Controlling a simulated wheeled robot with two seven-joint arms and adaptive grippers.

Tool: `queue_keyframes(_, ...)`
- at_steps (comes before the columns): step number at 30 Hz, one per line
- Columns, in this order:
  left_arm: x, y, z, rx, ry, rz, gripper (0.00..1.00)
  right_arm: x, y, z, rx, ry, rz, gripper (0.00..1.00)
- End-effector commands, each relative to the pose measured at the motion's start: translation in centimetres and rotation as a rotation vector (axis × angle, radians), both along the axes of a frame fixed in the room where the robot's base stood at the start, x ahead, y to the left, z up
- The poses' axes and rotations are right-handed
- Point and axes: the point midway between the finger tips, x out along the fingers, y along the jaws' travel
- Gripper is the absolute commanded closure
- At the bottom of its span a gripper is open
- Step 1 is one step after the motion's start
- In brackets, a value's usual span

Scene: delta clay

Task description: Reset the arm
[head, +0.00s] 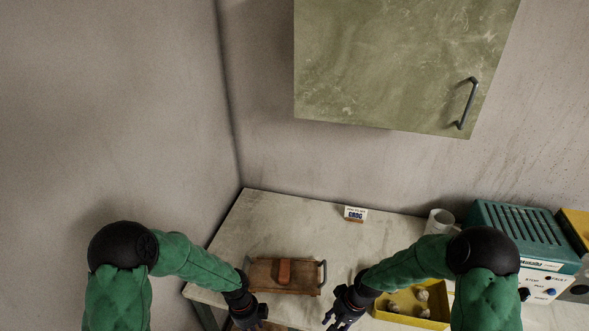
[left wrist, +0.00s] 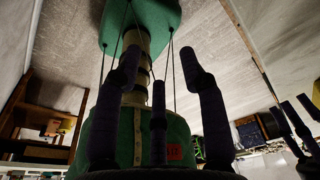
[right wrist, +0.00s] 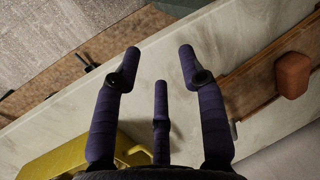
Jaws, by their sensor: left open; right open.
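My left gripper (head: 249,317) is at the bottom of the head view, just in front of the wooden board's left end. In the left wrist view its dark purple fingers (left wrist: 160,85) are spread apart with nothing between them, and my own green body shows behind. My right gripper (head: 343,318) is between the wooden board and the yellow tray. In the right wrist view its fingers (right wrist: 160,75) are spread and empty above the pale worktop. Both green sleeved arms come in from the bottom corners with bent elbows.
The worktop (head: 386,233) holds a wooden board (head: 301,278) with handles and a reddish-brown block (head: 284,272). A yellow tray (head: 388,315) holds several lumps. A small sign (head: 355,213), a pale cup (head: 439,221) and a teal device (head: 520,232) stand behind. A green cabinet (head: 400,65) hangs above.

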Motion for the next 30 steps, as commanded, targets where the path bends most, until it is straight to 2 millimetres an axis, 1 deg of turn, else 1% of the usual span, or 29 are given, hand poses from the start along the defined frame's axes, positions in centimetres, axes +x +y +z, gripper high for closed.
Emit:
queue_keyframes(1, -1.3, -0.3, -1.1, -0.02, 0.034, 0.138, 0.59, -1.2, 0.1, -1.2, 0.01, 0.012, -0.009, 0.59)
queue_keyframes(3, -2.6, -0.9, -2.3, -0.043, 0.076, 0.342, 0.59, -2.6, 0.3, -2.5, 0.023, 0.017, -0.023, 0.59)
queue_keyframes(5, -3.8, -1.3, -3.2, -0.058, 0.116, 0.517, 0.59, -3.7, 0.4, -3.5, 0.032, 0.019, -0.036, 0.59)
queue_keyframes(9, -6.3, -1.9, -5.1, -0.073, 0.217, 0.933, 0.59, -6.5, 0.7, -5.7, 0.049, 0.029, -0.068, 0.59)
queue_keyframes(11, -7.4, -2.1, -5.7, -0.073, 0.262, 1.111, 0.59, -7.9, 0.8, -6.4, 0.054, 0.033, -0.082, 0.59)
queue_keyframes(15, -9.8, -2.1, -7.1, -0.056, 0.365, 1.522, 0.59, -10.8, 0.9, -7.9, 0.06, 0.041, -0.115, 0.59)
queue_keyframes(18, -11.2, -1.9, -7.8, -0.036, 0.426, 1.778, 0.59, -12.7, 1.0, -8.7, 0.061, 0.047, -0.135, 0.59)
queue_keyframes(21, -12.5, -1.7, -8.4, -0.015, 0.472, 1.991, 0.59, -14.2, 1.1, -9.2, 0.059, 0.05, -0.151, 0.59)
queue_keyframes(27, -14.7, -0.9, -9.2, 0.034, 0.543, 2.353, 0.59, -16.8, 1.1, -9.8, 0.053, 0.057, -0.178, 0.59)
queue_keyframes(28, -15.1, -0.9, -9.3, 0.043, 0.552, 2.399, 0.59, -17.3, 1.1, -9.9, 0.052, 0.06, -0.181, 0.59)
queue_keyframes(30, -14.4, -1.1, -10.7, 0.027, 0.537, 2.368, 0.59, -16.6, 1.3, -11.3, 0.05, 0.043, -0.165, 0.59)
